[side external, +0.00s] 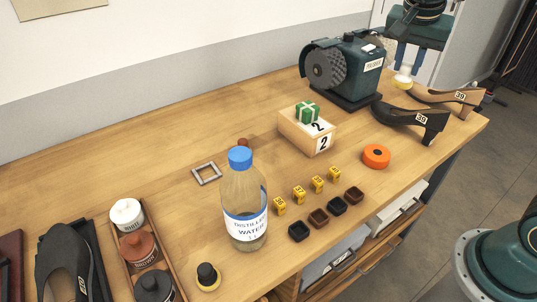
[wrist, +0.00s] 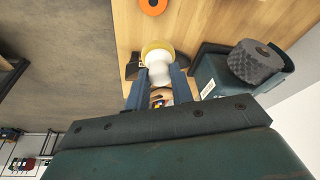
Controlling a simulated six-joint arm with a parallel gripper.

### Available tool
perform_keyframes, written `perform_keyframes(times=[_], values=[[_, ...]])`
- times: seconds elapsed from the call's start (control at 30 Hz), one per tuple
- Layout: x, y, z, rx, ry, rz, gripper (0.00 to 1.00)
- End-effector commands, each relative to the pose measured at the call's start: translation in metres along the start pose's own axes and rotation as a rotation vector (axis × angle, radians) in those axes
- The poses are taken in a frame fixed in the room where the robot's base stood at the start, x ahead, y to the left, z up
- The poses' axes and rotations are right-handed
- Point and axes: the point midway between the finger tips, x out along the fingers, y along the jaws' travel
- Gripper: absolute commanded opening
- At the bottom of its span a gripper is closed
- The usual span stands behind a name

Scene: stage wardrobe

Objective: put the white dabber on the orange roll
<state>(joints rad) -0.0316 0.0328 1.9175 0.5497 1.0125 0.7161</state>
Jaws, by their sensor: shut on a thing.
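The white dabber (wrist: 158,68) is between the fingers of my gripper (wrist: 160,82) in the wrist view, with a pale yellow part at its end. My gripper (side external: 408,62) is shut on it. In the side view the dabber (side external: 404,80) shows small below the blue fingers, at the back right by the grinder and the shoe lasts. The orange roll (side external: 376,156) lies flat near the bench's front right edge, with a dark centre. It also shows at the top edge of the wrist view (wrist: 153,5), apart from the dabber.
A wooden block (side external: 306,131) with a green box is left of the roll. A water bottle (side external: 244,205), yellow number blocks and small dark cups stand further left. Bench around the roll is bare.

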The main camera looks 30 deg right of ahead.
Motion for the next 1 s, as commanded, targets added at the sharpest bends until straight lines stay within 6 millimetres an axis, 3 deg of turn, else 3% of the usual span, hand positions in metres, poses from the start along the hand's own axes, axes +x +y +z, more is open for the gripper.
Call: perform_keyframes(times=[0.17, 0.8, 1.0], values=[[0.019, 0.001, 0.006, -0.001, -0.001, 0.003, 0.02], [0.13, 0.001, 0.041, -0.003, -0.003, 0.004, 0.02], [0.146, 0.0, 0.045, -0.001, -0.001, 0.001, 0.02]])
